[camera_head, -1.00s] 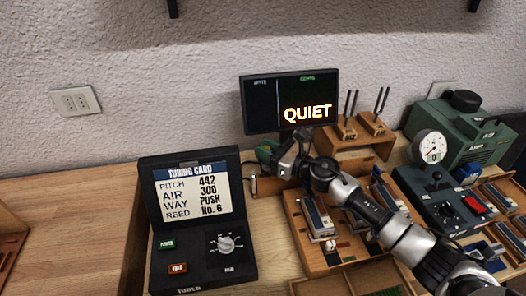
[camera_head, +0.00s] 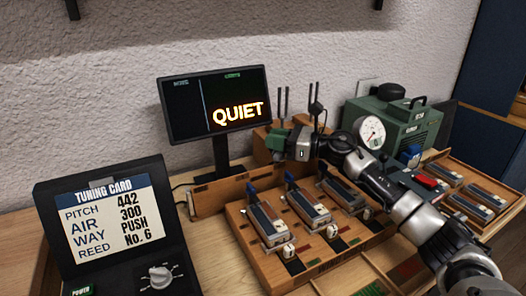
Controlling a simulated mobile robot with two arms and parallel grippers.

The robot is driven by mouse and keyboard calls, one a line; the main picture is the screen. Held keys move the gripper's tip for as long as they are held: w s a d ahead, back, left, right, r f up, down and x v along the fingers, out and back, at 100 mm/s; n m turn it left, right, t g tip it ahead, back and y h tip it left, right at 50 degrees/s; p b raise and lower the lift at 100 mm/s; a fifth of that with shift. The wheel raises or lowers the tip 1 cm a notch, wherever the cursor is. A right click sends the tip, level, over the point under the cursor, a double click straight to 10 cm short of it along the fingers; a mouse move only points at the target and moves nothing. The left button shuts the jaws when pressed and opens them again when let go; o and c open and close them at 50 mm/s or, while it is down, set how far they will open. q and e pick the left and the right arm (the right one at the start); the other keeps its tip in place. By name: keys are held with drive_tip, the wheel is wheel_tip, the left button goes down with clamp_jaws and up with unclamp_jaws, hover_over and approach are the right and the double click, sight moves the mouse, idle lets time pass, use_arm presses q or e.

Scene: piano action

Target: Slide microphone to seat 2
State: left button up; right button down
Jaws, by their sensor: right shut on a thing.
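My right gripper (camera_head: 286,144) is above the back of the wooden block, behind the reed seats. It is shut on a small green part (camera_head: 277,139), which seems to be the microphone; the fingers hide much of it. A wooden rail (camera_head: 222,193) runs behind the block. The block (camera_head: 250,251) carries three seats with metal reed pieces: left (camera_head: 268,224), middle (camera_head: 304,206) and right (camera_head: 343,193). No seat numbers are readable. My left gripper is not in view.
A monitor (camera_head: 190,107) reading QUIET stands behind the rail. Tuning forks (camera_head: 283,103) stand behind the gripper. A green machine with a gauge (camera_head: 371,132) is at right, near a box with a red switch (camera_head: 427,181). The tuning card case (camera_head: 110,215) is front left.

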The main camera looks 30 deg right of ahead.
idle(0.3)
drive_tip(key=c, duration=1)
unclamp_jaws()
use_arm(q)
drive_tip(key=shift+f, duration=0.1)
use_arm(e)
drive_tip(key=shift+o, duration=0.2)
drive_tip(key=shift+d, duration=0.1)
drive_tip(key=shift+s+d+f, duration=0.1)
drive_tip(key=shift+s+d, duration=0.15)
use_arm(q)
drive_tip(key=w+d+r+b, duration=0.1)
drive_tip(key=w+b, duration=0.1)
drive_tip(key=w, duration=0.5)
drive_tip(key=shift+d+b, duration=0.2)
drive_tip(key=shift+b, duration=0.2)
use_arm(e)
drive_tip(key=v, duration=1)
